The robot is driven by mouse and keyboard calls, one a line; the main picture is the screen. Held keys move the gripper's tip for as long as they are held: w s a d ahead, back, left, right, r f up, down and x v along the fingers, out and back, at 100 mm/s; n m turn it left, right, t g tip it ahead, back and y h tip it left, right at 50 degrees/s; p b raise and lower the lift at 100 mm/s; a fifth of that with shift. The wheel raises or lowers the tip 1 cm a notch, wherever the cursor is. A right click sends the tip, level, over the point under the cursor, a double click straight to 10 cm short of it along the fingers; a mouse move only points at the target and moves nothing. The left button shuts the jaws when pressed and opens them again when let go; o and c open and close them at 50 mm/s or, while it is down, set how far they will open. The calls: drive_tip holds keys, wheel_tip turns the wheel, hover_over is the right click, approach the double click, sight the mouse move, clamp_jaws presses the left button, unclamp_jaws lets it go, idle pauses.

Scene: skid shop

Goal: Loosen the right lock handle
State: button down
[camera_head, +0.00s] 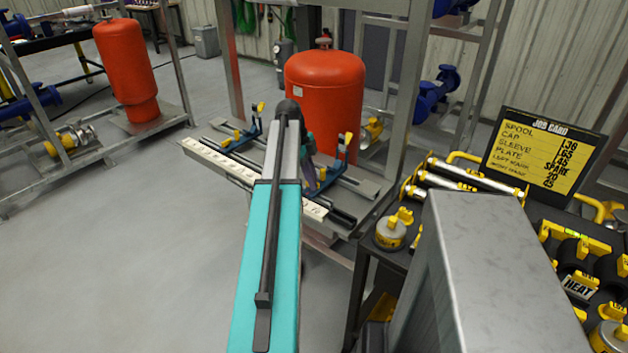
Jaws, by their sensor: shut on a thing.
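A ruled rail (225,167) with a pale scale strip lies across the low bench of the frame. A left blue carriage (243,136) with yellow parts sits on it. The right blue carriage (333,176) has a yellow piece at its upper end and another yellow piece, the right lock handle (322,173), at its near side. My teal arm runs up the middle of the picture and bends down behind its dark elbow. My gripper (312,174) is low beside the right carriage, mostly hidden by the arm. It is shut at the lock handle; the fingertips are not clear.
A red tank (325,85) stands just behind the rail. Steel frame posts rise around it. At right a dark bench (370,250) holds yellow-ended rods, gauges and a job card (543,155). Open grey floor (120,270) lies at left.

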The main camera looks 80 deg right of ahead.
drive_tip(key=shift+w+a+m+y, duration=0.15)
drive_tip(key=shift+m+y, duration=0.35)
drive_tip(key=shift+m, duration=1.1)
drive_tip(key=c, duration=1.9)
unclamp_jaws()
drive_tip(key=shift+m, duration=0.4)
drive_tip(key=shift+r+p, duration=0.15)
drive_tip(key=shift+p, duration=0.15)
drive_tip(key=shift+r, duration=0.4)
drive_tip(key=shift+r+p, duration=1.9)
drive_tip(key=shift+r, duration=1.1)
